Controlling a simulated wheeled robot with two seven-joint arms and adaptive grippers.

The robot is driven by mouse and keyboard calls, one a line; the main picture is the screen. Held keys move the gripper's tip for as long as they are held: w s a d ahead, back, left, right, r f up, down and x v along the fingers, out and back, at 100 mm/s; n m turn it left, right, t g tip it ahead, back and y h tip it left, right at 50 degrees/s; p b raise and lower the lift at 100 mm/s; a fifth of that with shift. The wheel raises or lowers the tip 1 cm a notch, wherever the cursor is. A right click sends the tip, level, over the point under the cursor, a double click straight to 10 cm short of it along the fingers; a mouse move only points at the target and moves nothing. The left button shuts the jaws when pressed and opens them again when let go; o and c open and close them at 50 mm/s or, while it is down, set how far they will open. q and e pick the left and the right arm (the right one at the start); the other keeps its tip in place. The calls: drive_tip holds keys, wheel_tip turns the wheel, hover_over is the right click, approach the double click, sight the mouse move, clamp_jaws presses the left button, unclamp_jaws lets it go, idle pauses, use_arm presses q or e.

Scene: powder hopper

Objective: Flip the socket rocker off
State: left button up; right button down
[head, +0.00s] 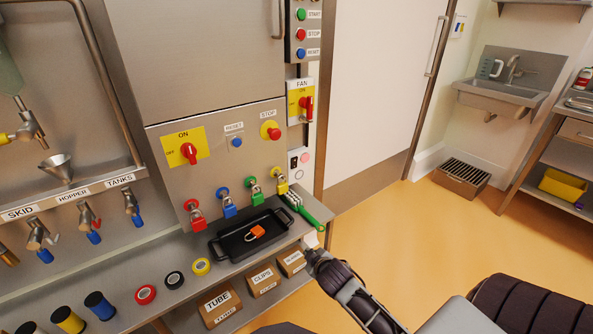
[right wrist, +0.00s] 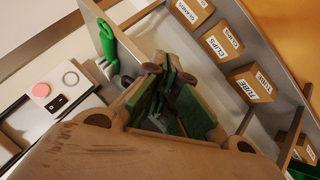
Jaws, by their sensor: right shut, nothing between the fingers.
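The socket rocker (head: 294,162) is a small black switch on a white socket box at the right end of the steel panel. In the right wrist view the rocker (right wrist: 56,103) sits at the left, between a pink button (right wrist: 40,90) and a grey ring (right wrist: 70,78). Which way it is tipped is too small to tell. My right gripper (head: 312,241) is low at the right end of the shelf, below and apart from the socket box. In its wrist view the gripper (right wrist: 160,72) is shut and empty. My left gripper is not in view.
A green-handled brush (head: 308,212) lies on the shelf between the socket box and my right gripper. A black tray (head: 222,252) with an orange padlock (head: 256,233) is to the left. Several coloured padlocks hang above it.

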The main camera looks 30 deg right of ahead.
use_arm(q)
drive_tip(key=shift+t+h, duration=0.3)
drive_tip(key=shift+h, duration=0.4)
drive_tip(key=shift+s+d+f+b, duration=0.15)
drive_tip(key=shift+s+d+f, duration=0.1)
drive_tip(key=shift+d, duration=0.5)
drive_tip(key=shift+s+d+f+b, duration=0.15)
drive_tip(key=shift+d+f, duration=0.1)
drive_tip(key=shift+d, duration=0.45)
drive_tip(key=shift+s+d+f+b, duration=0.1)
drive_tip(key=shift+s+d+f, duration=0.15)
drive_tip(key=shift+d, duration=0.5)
use_arm(e)
drive_tip(key=w+d+r+n+t+y, duration=0.4)
drive_tip(key=w+d+r+n+t, duration=0.5)
drive_tip(key=w+d+r+n, duration=0.2)
drive_tip(key=shift+w+d+r+n+t, duration=0.35)
drive_tip(key=shift+w+r+n, duration=1.05)
drive_tip(key=shift+r, duration=0.75)
drive_tip(key=shift+y, duration=0.3)
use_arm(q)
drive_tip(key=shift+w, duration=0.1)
